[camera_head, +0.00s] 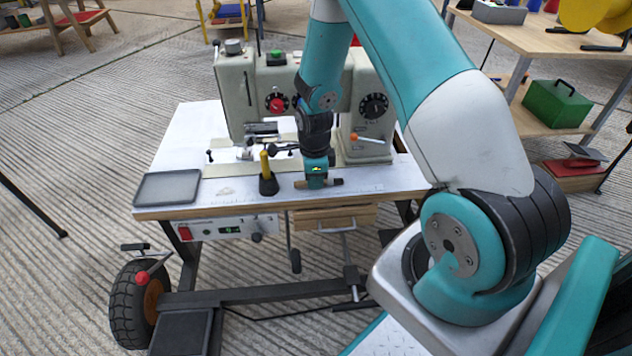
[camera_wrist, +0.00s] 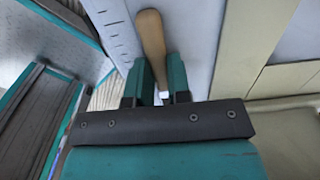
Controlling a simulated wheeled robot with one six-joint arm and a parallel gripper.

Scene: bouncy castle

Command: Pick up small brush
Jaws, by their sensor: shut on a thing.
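The small brush shows in the wrist view as a smooth wooden handle (camera_wrist: 151,35) that runs up from between the fingers of my gripper (camera_wrist: 160,84). My gripper is shut on it, and the fingers hide its middle. I cannot tell whether the brush touches the table.
A yellow-handled tool with a black base (camera_head: 267,172) stands just left of my gripper. A grey tray (camera_head: 167,188) lies at the table's left end. The sewing machine (camera_head: 240,100) stands close behind. The white tabletop (camera_head: 375,180) is clear to the right.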

